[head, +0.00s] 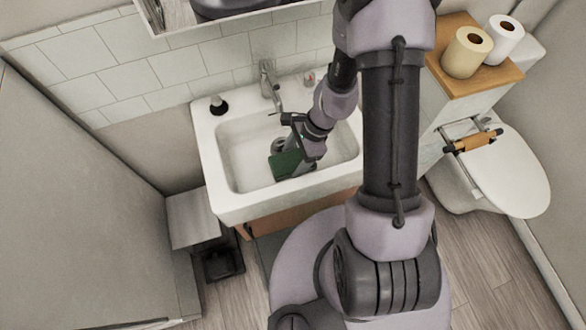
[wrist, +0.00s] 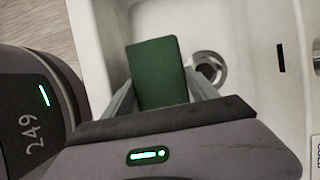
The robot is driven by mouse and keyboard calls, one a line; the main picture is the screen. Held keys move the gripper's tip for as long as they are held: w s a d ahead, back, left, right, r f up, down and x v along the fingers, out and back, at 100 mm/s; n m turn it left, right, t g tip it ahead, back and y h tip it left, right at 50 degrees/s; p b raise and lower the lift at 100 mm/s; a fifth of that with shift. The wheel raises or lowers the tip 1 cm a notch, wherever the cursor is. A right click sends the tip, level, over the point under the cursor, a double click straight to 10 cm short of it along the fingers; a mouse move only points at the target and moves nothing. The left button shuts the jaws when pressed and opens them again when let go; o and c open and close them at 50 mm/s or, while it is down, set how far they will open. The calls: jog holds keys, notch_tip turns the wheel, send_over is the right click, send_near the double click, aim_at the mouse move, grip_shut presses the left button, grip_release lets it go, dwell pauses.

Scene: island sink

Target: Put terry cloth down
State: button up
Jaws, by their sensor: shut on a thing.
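The terry cloth (head: 283,165) is a dark green flat rectangle. It is in my gripper (head: 292,158), inside the outline of the white sink (head: 240,167). In the wrist view the cloth (wrist: 157,68) stands out between the two grey fingers of my gripper (wrist: 160,98), which are shut on it. Its lower part is hidden by the gripper body. The round drain (wrist: 211,67) lies just right of the cloth in that view. I cannot tell whether the cloth touches the basin floor.
A faucet (head: 267,82) and a dark-topped dispenser (head: 218,105) stand on the sink's back rim. To the right are a toilet (head: 515,175) and a wooden-topped ledge (head: 450,77) with two paper rolls. A dark bin (head: 222,264) sits on the floor at left. The left basin floor is clear.

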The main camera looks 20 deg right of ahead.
aim_at(294, 166)
notch_tip(294, 166, down, 5)
jog(key=shift+r+b, duration=0.1)
jog(key=shift+b, duration=1)
jog(key=shift+r, duration=0.15)
jog(key=o, duration=1)
